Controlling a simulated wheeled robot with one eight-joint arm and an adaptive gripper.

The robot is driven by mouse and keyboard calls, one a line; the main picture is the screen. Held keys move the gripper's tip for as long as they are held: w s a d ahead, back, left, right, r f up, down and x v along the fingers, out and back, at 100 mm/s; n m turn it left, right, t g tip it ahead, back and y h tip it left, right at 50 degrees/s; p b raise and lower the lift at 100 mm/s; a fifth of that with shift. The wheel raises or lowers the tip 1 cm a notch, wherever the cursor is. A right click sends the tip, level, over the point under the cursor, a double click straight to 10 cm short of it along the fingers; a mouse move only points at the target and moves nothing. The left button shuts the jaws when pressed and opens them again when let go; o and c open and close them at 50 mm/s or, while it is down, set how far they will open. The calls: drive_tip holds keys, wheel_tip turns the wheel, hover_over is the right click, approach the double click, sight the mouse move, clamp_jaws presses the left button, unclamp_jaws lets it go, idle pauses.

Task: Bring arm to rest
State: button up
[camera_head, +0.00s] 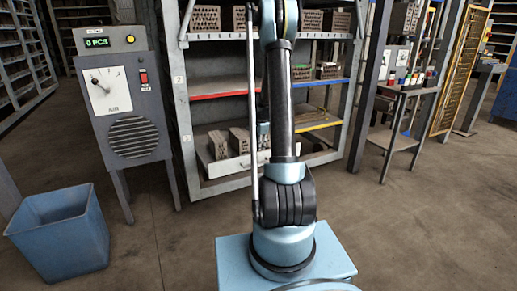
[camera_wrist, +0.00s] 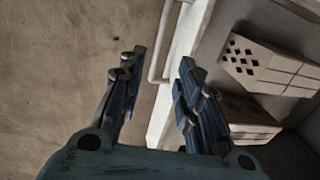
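My gripper (camera_wrist: 160,62) is open, with its two dark blue fingers apart and nothing between them. In the head view my arm (camera_head: 279,100) stands upright in the middle, in front of the shelf rack (camera_head: 180,100), and runs out of the top of the picture. My gripper is mostly hidden behind the arm there.
Hollow bricks (camera_head: 218,146) lie on the rack's lowest level. A grey scale cabinet (camera_head: 122,105) and a blue bin (camera_head: 60,232) stand at left. A small table (camera_head: 407,92) stands at right. The floor (camera_head: 420,220) at front right is clear.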

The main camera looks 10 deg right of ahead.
drive_tip(key=s+a+r+n, duration=0.2)
drive_tip(key=s+r+n, duration=0.2)
drive_tip(key=s+r, duration=0.6)
drive_tip(key=s+a+r+n, duration=0.3)
drive_tip(key=s+r, duration=0.3)
drive_tip(key=s, duration=0.7)
drive_tip(key=s+a+f+n, duration=0.1)
drive_tip(key=s+n, duration=0.3)
drive_tip(key=s, duration=0.8)
drive_tip(key=s+a+f+n, duration=0.1)
drive_tip(key=s+f+n, duration=0.3)
drive_tip(key=s, duration=0.9)
drive_tip(key=shift+h, duration=0.3)
drive_tip(key=shift+w, duration=0.1)
drive_tip(key=shift+w+d+f, duration=0.1)
drive_tip(key=shift+w+f, duration=0.05)
drive_tip(key=shift+w, duration=0.2)
